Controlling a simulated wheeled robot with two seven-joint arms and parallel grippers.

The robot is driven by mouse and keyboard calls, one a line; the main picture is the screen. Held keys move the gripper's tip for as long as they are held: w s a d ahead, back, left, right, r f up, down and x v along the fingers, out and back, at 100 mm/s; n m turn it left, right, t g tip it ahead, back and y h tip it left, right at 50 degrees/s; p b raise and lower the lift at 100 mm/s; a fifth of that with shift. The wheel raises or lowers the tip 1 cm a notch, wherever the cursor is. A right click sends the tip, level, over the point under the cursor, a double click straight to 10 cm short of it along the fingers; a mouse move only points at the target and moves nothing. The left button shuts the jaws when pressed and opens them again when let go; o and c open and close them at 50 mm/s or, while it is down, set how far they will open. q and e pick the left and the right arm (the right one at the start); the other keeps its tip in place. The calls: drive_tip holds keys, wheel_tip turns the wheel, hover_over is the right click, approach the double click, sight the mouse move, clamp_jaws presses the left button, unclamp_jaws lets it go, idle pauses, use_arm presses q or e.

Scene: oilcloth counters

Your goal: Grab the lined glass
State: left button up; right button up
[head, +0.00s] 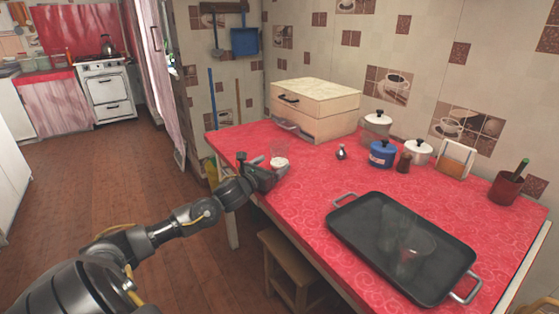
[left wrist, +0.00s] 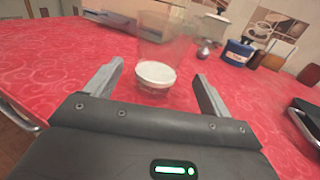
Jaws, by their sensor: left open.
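A clear glass (head: 279,154) with a whitish round lower part stands on the red counter near its left edge. In the left wrist view the glass (left wrist: 163,45) stands upright just ahead of the fingertips, roughly centred in the gap. Lines on it cannot be made out. My left gripper (head: 277,169) is low at the counter edge, open and empty; both fingers show in the left wrist view (left wrist: 158,82). A second clear glass (head: 414,252) stands on the dark tray, away from the gripper. My right gripper is out of view.
The dark tray (head: 375,222) with metal handles fills the front right of the counter (head: 310,185). A bread box (head: 318,108), a small shaker (head: 341,152), a blue pot (head: 382,154) and other containers stand at the back. A stool (head: 290,262) is below.

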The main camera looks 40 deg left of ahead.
sight(274, 161)
use_arm(q)
drive_tip(key=shift+w+a, duration=0.2)
drive_tip(key=shift+w, duration=1.15)
drive_tip(key=shift+w+a, duration=0.15)
drive_tip(key=shift+w, duration=1.15)
drive_tip(key=shift+c, duration=0.2)
drive_tip(key=c, duration=1.1)
drive_tip(key=shift+c, duration=0.2)
